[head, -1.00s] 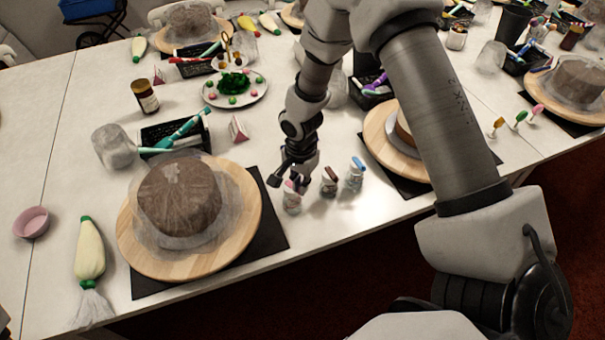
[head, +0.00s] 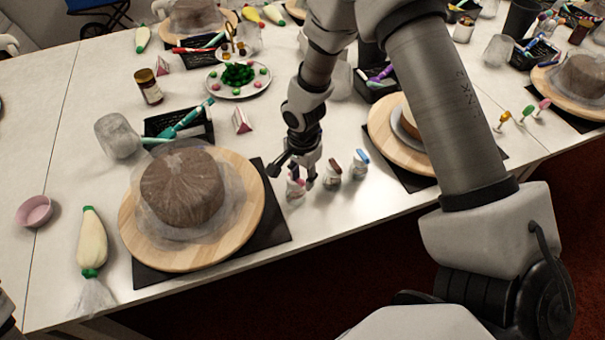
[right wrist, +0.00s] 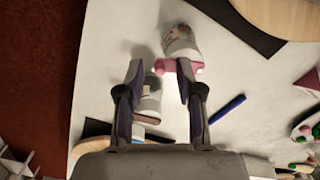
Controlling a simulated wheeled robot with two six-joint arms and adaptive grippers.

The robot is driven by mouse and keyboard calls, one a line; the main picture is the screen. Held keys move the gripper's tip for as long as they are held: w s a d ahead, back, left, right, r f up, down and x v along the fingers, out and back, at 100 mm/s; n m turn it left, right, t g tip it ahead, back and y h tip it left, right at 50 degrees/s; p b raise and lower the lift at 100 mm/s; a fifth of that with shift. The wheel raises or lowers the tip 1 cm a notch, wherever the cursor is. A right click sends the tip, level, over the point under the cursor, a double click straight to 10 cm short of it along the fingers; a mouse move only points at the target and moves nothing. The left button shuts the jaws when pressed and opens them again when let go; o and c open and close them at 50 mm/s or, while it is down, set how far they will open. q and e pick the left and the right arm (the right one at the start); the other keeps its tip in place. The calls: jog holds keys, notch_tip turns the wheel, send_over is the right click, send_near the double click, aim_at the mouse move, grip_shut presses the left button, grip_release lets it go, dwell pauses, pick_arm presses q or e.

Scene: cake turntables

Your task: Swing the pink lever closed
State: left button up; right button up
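The small clear jar with the pink lever (head: 295,191) stands near the front edge of the table, right of the front cake. In the right wrist view this jar (right wrist: 181,40) lies just beyond my fingertips, and its pink lever (right wrist: 168,67) sticks out sideways at its near end. My right gripper (head: 296,177) points down at the jar, partly covering it. In the wrist view my right gripper (right wrist: 160,70) has its fingers apart; the right fingertip overlaps the lever, and I cannot tell whether it touches. My left gripper is out of view.
A brown-topped jar (head: 332,172) and a blue-topped jar (head: 359,163) stand close by on the right. A wrapped cake (head: 182,187) on a wooden turntable (head: 250,205) is at the left. Another turntable (head: 381,130) stands at the right, partly behind my arm.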

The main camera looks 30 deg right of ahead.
aim_at(303, 181)
notch_tip(303, 181, up, 12)
dwell(0.4)
dwell(0.3)
